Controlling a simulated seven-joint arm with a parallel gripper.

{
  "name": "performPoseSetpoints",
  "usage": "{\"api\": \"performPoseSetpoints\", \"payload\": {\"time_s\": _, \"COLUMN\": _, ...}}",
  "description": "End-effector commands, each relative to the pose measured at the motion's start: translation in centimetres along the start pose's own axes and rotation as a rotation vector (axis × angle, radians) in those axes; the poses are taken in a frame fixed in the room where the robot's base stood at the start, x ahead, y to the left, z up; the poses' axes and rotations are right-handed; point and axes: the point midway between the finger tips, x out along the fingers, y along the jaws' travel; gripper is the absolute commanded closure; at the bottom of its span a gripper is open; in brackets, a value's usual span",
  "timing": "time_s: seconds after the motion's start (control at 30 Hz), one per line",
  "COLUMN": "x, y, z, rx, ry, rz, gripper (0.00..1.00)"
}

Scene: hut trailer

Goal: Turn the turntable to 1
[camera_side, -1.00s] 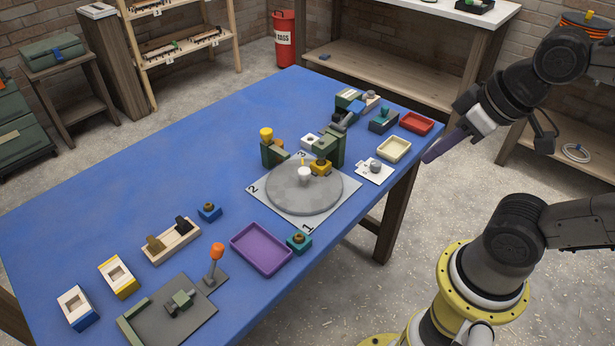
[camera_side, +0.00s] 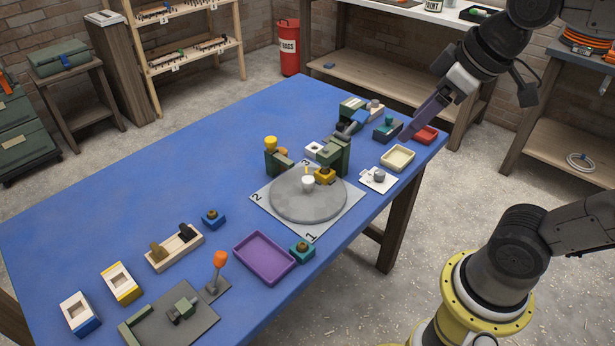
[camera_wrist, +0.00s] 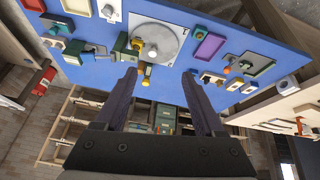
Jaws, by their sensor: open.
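The turntable (camera_side: 309,205) is a grey round disc on a white square plate marked 1, 2 and 3, on the blue table. A white knob (camera_side: 308,184) stands on the disc, with a thin yellow marker on its side toward the 3. The 1 is at the plate's front corner. The turntable also shows at the top of the wrist view (camera_wrist: 160,38). My gripper (camera_side: 408,136) is open and empty, above the table's right end, to the right of and apart from the turntable. Both purple fingers (camera_wrist: 160,78) show in the wrist view.
A yellow block (camera_side: 325,177) with a knob and green blocks (camera_side: 336,155) crowd the disc's back edge. A purple tray (camera_side: 264,258) and a teal block (camera_side: 302,251) lie in front. A cream tray (camera_side: 397,158) and a red tray (camera_side: 425,135) are near my gripper.

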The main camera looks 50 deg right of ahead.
Motion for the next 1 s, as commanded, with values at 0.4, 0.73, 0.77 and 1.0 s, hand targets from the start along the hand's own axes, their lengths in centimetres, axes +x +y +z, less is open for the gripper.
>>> {"api": "performPoseSetpoints", "payload": {"time_s": 0.4, "x": 7.2, "y": 2.4, "z": -12.6, "rx": -0.13, "ry": -0.199, "rz": -0.043, "gripper": 0.3}}
{"api": "performPoseSetpoints", "payload": {"time_s": 0.73, "x": 18.7, "y": 3.5, "z": -16.5, "rx": -0.156, "ry": -0.378, "rz": -0.092, "gripper": 0.3}}
{"api": "performPoseSetpoints", "payload": {"time_s": 0.77, "x": 19.6, "y": 3.5, "z": -16.5, "rx": -0.156, "ry": -0.392, "rz": -0.095, "gripper": 0.3}}
{"api": "performPoseSetpoints", "payload": {"time_s": 1.0, "x": 23.3, "y": 3.4, "z": -15.1, "rx": -0.151, "ry": -0.467, "rz": -0.114, "gripper": 0.3}}
